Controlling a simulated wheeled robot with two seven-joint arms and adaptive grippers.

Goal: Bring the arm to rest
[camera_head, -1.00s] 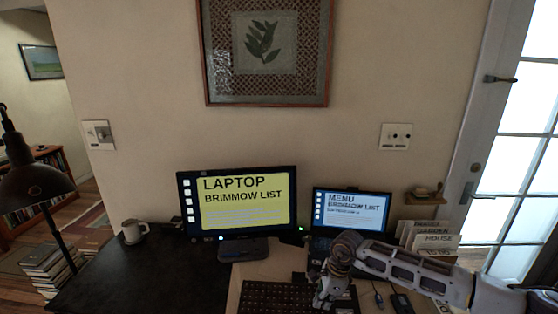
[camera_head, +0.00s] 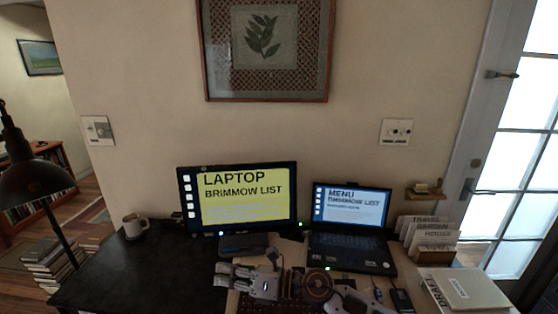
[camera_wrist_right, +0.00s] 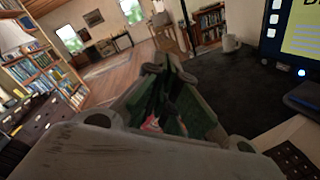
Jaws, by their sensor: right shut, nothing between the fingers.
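My right arm reaches in from the lower right of the head view, low over the front of the desk. My right gripper (camera_head: 228,276) points left, above the dark keyboard (camera_head: 246,303) area. It is shut and empty. In the right wrist view the fingertips (camera_wrist_right: 168,72) meet, pointing toward the dark desk top and the room beyond. My left gripper is in neither view.
A monitor (camera_head: 240,212) and an open laptop (camera_head: 350,228) stand behind the gripper. A mug (camera_head: 134,227) sits at the left of the desk (camera_head: 150,280). Files (camera_head: 425,232), a phone (camera_head: 402,301) and books (camera_head: 468,290) lie right. The dark left desk top is mostly clear.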

